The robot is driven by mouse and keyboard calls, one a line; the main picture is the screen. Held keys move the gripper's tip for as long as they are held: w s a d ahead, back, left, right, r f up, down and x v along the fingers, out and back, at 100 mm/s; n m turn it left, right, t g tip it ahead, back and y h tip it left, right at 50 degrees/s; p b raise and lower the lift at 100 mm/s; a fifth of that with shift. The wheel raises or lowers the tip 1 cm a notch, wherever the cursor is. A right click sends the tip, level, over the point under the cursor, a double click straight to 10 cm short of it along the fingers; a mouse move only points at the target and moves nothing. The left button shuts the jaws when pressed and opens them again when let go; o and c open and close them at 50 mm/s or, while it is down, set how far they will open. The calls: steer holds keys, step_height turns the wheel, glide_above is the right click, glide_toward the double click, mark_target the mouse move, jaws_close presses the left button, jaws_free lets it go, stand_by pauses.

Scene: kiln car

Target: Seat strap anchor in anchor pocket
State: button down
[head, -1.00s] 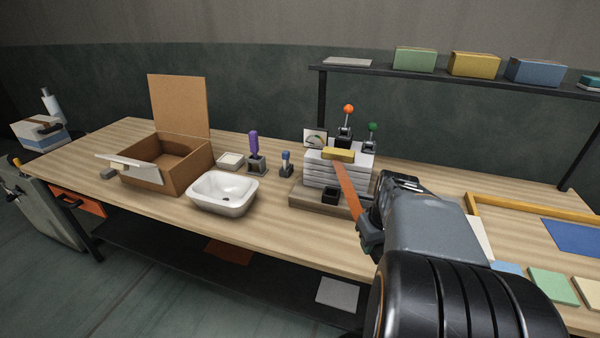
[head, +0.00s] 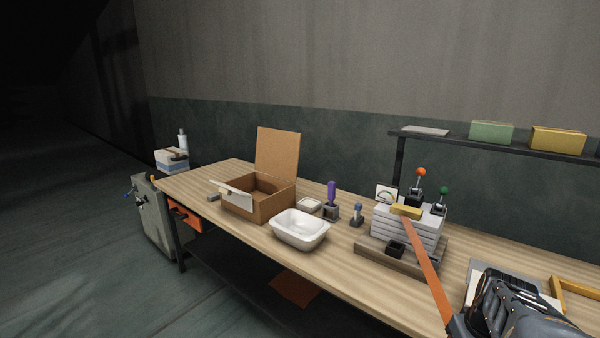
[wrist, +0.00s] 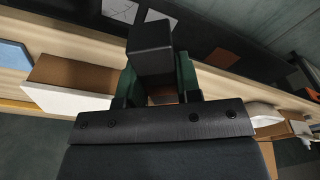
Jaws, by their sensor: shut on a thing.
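An orange strap (head: 428,262) runs from a yellow block (head: 406,212) on top of a stack of light slabs (head: 405,233) down to my gripper (head: 456,326) at the lower right. In the wrist view my gripper (wrist: 158,84) has its green fingers closed on a dark block, which I take as the strap anchor (wrist: 150,42). In the head view the anchor is hidden by the gripper. A small black socket, apparently the anchor pocket (head: 395,250), sits on the base board (head: 375,257) in front of the stack. The gripper is right of it and apart from it.
Levers with orange (head: 421,172) and green (head: 444,190) knobs stand behind the stack. Left of it are a purple-handled tool (head: 332,193), a white basin (head: 300,231) and an open cardboard box (head: 283,199). A shelf (head: 398,150) overhangs the back right.

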steer(key=w+a+f+n+p, duration=0.1)
steer(key=w+a+f+p, duration=0.4)
steer(key=w+a+f, duration=1)
steer(key=a+f, duration=0.4)
steer(key=shift+w+a+f+n, duration=0.15)
steer(key=shift+w+n, duration=0.2)
steer(key=shift+n, duration=0.05)
